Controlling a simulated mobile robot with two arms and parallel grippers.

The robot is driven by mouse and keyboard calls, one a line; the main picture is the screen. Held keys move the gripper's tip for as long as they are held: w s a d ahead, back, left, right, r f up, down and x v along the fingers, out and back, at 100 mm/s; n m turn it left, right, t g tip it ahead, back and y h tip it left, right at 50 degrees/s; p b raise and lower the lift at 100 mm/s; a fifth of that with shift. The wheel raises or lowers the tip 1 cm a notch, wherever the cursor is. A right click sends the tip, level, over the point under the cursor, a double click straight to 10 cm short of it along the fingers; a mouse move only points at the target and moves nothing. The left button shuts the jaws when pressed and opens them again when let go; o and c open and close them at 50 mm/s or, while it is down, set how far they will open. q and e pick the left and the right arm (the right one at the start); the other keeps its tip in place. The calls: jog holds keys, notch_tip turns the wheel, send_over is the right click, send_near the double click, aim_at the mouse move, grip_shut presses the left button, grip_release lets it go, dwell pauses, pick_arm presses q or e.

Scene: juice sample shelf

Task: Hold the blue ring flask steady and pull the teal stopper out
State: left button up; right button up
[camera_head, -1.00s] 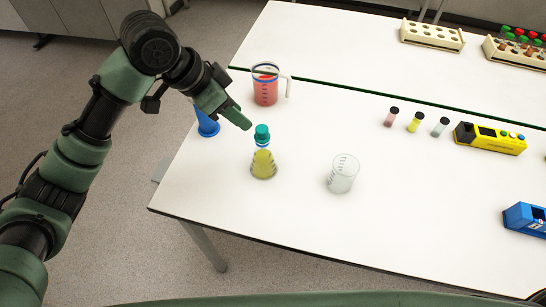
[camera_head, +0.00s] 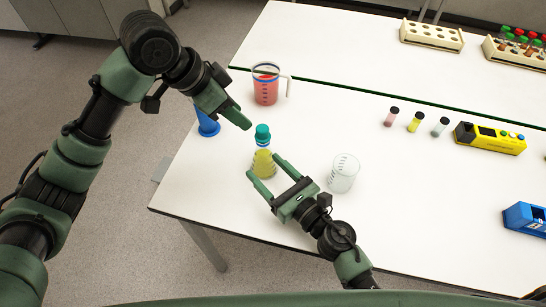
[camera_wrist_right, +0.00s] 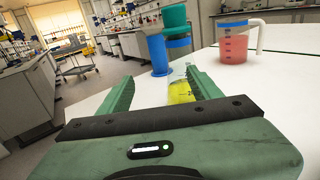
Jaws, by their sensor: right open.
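The flask (camera_head: 263,165) stands upright on the white table with yellow liquid, a blue ring (camera_head: 263,143) on its neck and the teal stopper (camera_head: 262,131) in its mouth. My right gripper (camera_head: 264,168) is open, with its fingertips on either side of the flask's body in the head view. In the right wrist view the flask (camera_wrist_right: 180,90) shows between the fingers, partly covered by the right finger; whether they touch cannot be told. My left gripper (camera_head: 246,122) hangs just up and left of the stopper, seen side-on, its opening unclear.
A clear beaker (camera_head: 343,174) stands close right of my right gripper. A jug of red liquid (camera_head: 266,87) and a blue cylinder (camera_head: 207,122) stand behind the flask. Several vials, a yellow device (camera_head: 490,138) and racks (camera_head: 432,36) are farther right. The front-middle table is mostly clear.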

aim_at(268, 151)
jog(key=shift+m+t+h, duration=0.5)
jog(key=shift+t+h, duration=0.1)
jog(key=shift+h, duration=0.1)
jog(key=w, duration=0.1)
jog(key=w+r, duration=0.1)
jog(key=w+d, duration=0.1)
jog(key=shift+w+d+r, duration=0.1)
jog(key=shift+w+r, duration=0.05)
jog(key=shift+w, duration=0.15)
jog(key=x, duration=0.7)
jog(key=shift+s, duration=0.1)
grip_shut()
